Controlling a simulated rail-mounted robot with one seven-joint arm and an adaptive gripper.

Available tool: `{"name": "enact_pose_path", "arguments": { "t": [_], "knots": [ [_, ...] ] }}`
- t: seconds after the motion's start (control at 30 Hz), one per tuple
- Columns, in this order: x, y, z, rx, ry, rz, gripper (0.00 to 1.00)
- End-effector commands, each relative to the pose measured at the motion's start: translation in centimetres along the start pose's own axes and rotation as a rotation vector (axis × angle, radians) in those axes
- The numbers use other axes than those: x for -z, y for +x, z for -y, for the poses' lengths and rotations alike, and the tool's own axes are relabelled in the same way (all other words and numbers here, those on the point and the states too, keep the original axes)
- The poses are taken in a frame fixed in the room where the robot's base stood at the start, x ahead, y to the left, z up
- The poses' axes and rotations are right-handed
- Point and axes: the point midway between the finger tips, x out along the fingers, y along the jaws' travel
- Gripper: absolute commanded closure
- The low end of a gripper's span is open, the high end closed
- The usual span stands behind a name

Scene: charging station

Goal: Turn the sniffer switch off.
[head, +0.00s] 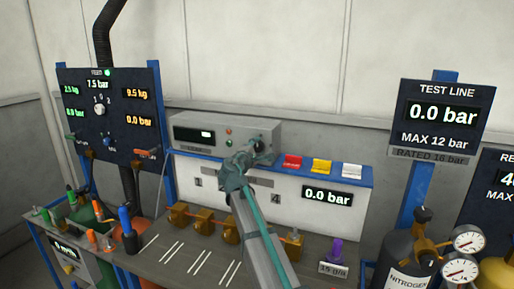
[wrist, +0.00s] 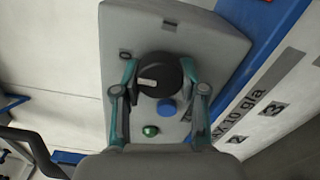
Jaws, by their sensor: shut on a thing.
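The sniffer (head: 190,122) is a grey box with a lit display, standing on the blue-edged shelf at the back. Its switch is a black round knob (wrist: 168,72) on the grey front panel, with a pale pointer mark on its left side in the wrist view. A "0" mark sits up and left of the knob and another dark mark lies above it. My gripper (wrist: 157,82) is shut on the knob, one teal finger on each side. In the head view my gripper (head: 250,155) covers most of the box's right end, and the knob shows only partly there.
Close to the knob are a blue button (wrist: 166,107) and a green button (wrist: 151,131). Red (head: 292,161), yellow (head: 322,166) and white (head: 352,171) blocks stand on the shelf to the right. Brass valves (head: 203,222) stand below on the bench.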

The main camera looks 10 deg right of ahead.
Motion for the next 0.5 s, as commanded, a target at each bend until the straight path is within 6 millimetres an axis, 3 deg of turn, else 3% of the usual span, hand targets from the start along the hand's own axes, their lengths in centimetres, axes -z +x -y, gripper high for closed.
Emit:
{"name": "enact_pose_path", "arguments": {
  "t": [0.33, 0.37, 0.5],
  "knots": [
    [0.01, 0.03, -0.06, -0.002, -0.007, 0.000, 0.93],
    [0.01, 0.03, -0.06, -0.002, -0.007, 0.000, 0.57],
    [0.00, 0.02, -0.04, -0.001, -0.005, 0.000, 0.34]
  ]
}}
